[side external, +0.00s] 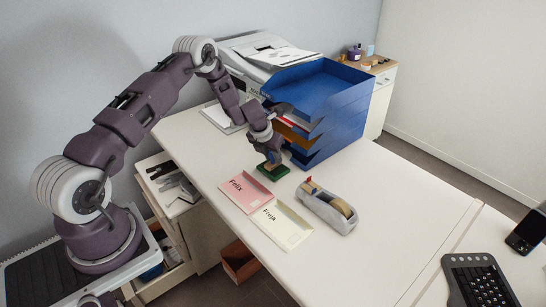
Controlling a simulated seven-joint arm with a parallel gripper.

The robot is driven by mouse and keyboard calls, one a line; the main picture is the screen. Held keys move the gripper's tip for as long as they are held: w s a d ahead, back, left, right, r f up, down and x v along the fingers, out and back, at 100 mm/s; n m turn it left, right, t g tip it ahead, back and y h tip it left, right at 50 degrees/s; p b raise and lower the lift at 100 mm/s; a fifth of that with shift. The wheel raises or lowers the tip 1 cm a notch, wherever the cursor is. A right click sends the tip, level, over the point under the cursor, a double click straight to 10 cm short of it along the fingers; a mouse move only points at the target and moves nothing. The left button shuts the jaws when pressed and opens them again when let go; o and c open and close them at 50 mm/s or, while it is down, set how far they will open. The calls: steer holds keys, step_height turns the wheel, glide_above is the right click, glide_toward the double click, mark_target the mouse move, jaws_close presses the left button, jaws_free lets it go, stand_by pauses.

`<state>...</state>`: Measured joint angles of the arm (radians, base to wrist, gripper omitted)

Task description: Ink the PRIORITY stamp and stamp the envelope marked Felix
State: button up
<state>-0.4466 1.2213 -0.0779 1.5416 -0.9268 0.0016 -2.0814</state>
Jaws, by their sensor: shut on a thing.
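My gripper (271,157) points down over the green ink pad (279,174) and is shut on a small stamp, which is mostly hidden by the fingers. The stamp's lower end is at the pad; I cannot tell whether it touches the ink. Its label cannot be read here. The pink envelope marked Felix (238,197) lies flat on the desk, in front of the pad and slightly left. The cream envelope marked Freja (282,232) lies beside it, nearer the camera.
A grey tape dispenser (322,212) stands right of the envelopes. A blue letter-tray stack (345,125) rises close behind my gripper, with a printer (260,55) behind. A keyboard (478,280) and phone (525,233) are at far right. The desk's right middle is clear.

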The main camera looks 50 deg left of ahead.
steer(key=shift+w+r, duration=0.1)
steer(key=shift+r, duration=3.15)
steer(key=shift+s+a+f+m, duration=0.1)
steer(key=shift+s+a+m, duration=0.1)
steer(key=shift+s+m, duration=0.15)
steer(key=s+a+f+m+h, duration=0.1)
steer(key=s+m+h, duration=0.2)
steer(key=s+m, duration=0.5)
steer(key=shift+s+g, duration=0.2)
steer(key=shift+g, duration=0.1)
steer(key=s+m, duration=0.2)
steer(key=m, duration=0.1)
steer(key=s+m+g+h, duration=0.1)
steer(key=s+m, duration=0.2)
steer(key=s+d+m+g+h, duration=0.1)
steer(key=s+m, duration=0.2)
steer(key=shift+s+r, duration=0.15)
steer(key=shift+r, duration=0.05)
steer(key=shift+s+f, duration=0.1)
steer(key=shift+f, duration=2.85)
steer(key=shift+f, duration=0.45)
